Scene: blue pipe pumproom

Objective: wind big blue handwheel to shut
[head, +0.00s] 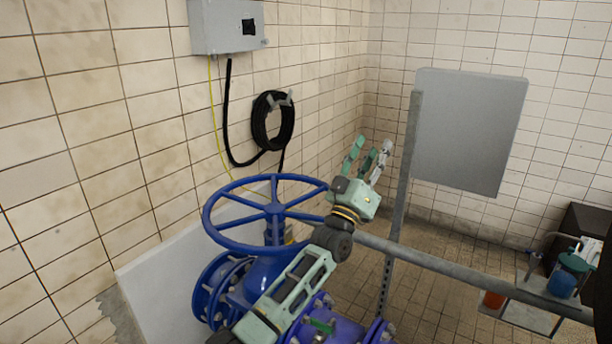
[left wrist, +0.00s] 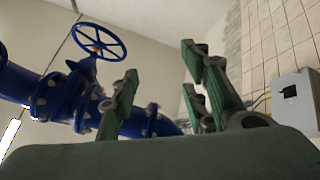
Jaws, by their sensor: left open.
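The big blue handwheel (head: 273,210) lies nearly level on top of a blue valve (head: 262,278) in the head view. Its rim and spokes show, with its right edge close to my left wrist. My left gripper (head: 369,158) is right of the wheel and above its rim, fingers pointing up, spread and empty. It does not grip the wheel. In the left wrist view the open fingers (left wrist: 160,95) frame empty space. A blue handwheel (left wrist: 100,42) on a blue pipe shows beyond them; I cannot tell whether it is the same wheel. My right gripper is not seen.
A grey metal rail (head: 470,268) and post (head: 402,170) stand right of the gripper, with a grey panel (head: 468,130) behind. A black hose coil (head: 273,120) and grey box (head: 226,26) hang on the tiled wall. Bottles (head: 565,278) stand at the right.

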